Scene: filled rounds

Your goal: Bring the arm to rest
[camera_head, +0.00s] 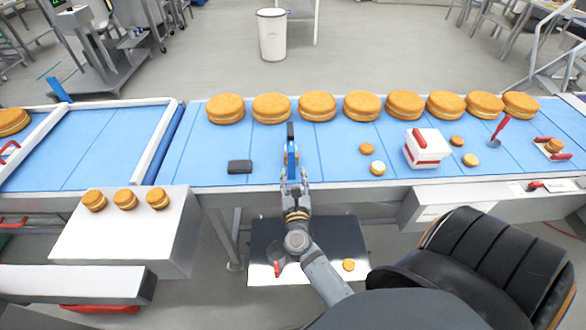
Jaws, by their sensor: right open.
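My right gripper (293,178) is at the front edge of the blue conveyor belt (220,155), its fingers pointing away from me. It is open. A blue upright thing with a black top (291,152) shows just beyond and between its fingers. I cannot tell whether they touch it. My right arm reaches up to the gripper from the bottom middle. My left gripper is not in view.
Several large filled rounds (317,107) line the belt's far side. A black block (240,167) lies left of the gripper; small rounds (367,149) and a white-and-red box (427,147) stand right. A white block (130,235) bears three rounds. A black chair (490,265) stands at lower right.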

